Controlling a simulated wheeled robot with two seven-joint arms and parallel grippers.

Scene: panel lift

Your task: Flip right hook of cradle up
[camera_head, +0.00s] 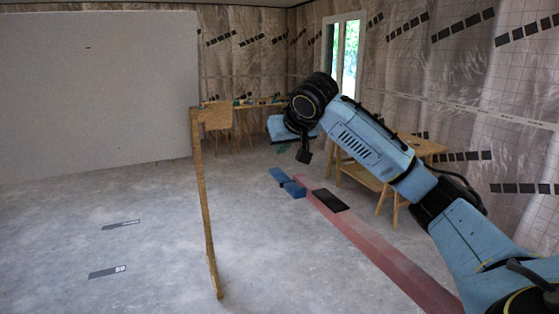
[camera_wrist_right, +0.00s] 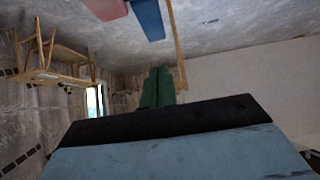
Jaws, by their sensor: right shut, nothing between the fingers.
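I cannot make out a cradle or its right hook for certain in either view. My right gripper (camera_head: 284,149) is at the end of the light blue arm from the right in the head view, partly hidden behind my wrist. In the wrist view its green fingers (camera_wrist_right: 160,86) are together and empty. A long red beam (camera_head: 385,250) with a black patch and blue pieces (camera_head: 290,186) at its far end lies below the arm. In the wrist view a blue piece (camera_wrist_right: 148,18) and a pinkish piece (camera_wrist_right: 105,8) show at the top. My left gripper is out of view.
A thin wooden post (camera_head: 206,205) stands left of the arm. A large pale panel (camera_head: 95,90) fills the left back. Wooden tables (camera_head: 375,175) stand along the right wall and at the back. The grey floor (camera_head: 120,235) at the left is largely clear.

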